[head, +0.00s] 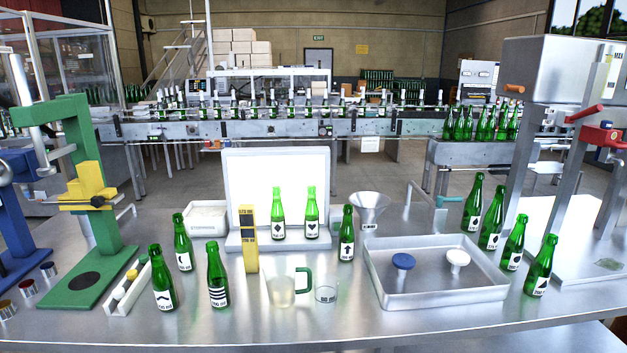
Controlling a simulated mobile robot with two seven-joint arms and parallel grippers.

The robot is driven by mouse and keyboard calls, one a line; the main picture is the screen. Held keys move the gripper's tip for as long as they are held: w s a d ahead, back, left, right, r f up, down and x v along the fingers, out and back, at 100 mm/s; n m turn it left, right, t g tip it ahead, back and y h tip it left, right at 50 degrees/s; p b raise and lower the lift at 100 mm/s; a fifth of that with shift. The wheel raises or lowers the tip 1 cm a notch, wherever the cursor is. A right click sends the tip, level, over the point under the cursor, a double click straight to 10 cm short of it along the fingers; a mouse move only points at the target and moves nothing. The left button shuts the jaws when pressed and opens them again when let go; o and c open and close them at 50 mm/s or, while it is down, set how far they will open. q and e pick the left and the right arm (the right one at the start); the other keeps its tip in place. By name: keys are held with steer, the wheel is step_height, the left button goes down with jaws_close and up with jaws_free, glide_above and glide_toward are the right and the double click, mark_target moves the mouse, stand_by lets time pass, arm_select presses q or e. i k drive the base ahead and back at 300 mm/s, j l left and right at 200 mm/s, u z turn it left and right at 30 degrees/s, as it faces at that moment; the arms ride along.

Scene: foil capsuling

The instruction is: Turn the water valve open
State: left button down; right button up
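No part is clearly marked as the water valve, so I cannot tell which one it is. An orange handle (514,88) sits at the tank's left side. A teal pipe-like fitting (449,200) stands at the back of the table, behind the steel tray. Neither of my grippers is in view, so nothing is seen touching these parts.
The steel tray (430,301) holds a blue and a white knob-like piece. Green bottles (541,265) stand beside it and at left (217,275). A glass jug (281,288), funnel (369,208) and green press (85,200) also occupy the table. The front middle edge is clear.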

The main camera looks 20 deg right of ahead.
mark_target(440, 199)
steer(key=z, duration=1.35)
